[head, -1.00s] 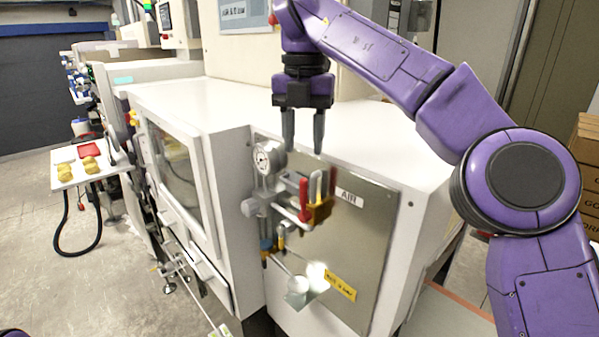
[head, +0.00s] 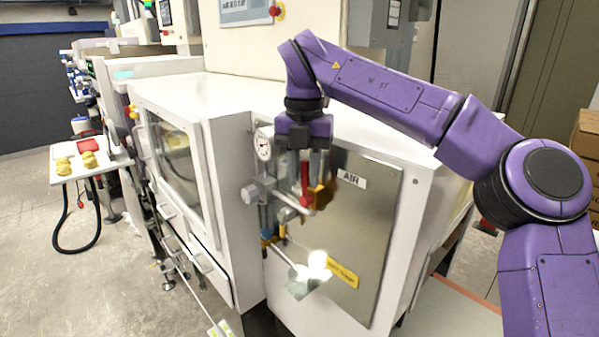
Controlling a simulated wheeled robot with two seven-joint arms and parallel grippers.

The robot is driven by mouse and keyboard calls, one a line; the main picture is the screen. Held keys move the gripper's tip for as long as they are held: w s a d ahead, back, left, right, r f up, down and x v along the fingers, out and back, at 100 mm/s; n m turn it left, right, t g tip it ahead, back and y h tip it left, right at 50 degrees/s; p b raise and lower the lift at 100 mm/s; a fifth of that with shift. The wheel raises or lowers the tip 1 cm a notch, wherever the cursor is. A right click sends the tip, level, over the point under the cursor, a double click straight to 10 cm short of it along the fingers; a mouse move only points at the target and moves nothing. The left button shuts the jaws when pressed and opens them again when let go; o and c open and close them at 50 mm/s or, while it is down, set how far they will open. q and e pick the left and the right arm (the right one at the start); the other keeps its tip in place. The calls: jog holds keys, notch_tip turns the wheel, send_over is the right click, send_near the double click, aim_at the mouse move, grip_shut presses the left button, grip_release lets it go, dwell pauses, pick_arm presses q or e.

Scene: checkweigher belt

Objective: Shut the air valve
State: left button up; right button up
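The air valve group sits on the steel panel (head: 362,235) of the white machine, left of the AIR label (head: 351,179). It has a round gauge (head: 264,146), grey pipework, an upright red handle (head: 304,186) and a brass-yellow part (head: 323,196) to its right. My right gripper (head: 305,172) points straight down at the top of the red handle. Its fingers look apart, one on each side of the handle, partly hidden behind it. Contact with the handle cannot be made out. My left gripper is out of view.
The machine's flat white top (head: 375,135) spreads behind the valve. A yellow label (head: 342,273) and a bright glare lie lower on the panel. A small side table (head: 75,172) with yellow items stands at left. Cardboard boxes (head: 588,140) are stacked at the right edge.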

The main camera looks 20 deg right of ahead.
jog(key=shift+d, duration=0.1)
grip_shut()
jog(key=g+p, duration=0.1)
jog(key=p, duration=0.2)
jog(key=w+g+h+p, duration=0.1)
jog(key=p, duration=0.2)
jog(key=w+a+g+p, duration=0.1)
jog(key=g+p, duration=0.1)
jog(key=p, duration=0.1)
jog(key=shift+w+f+h, duration=0.2)
jog(key=shift+f+h, duration=0.1)
jog(key=shift+d, duration=0.1)
jog(key=shift+o, duration=1.6)
grip_release()
jog(key=shift+o, duration=0.5)
jog(key=shift+d, duration=0.15)
jog(key=shift+w+r, duration=0.1)
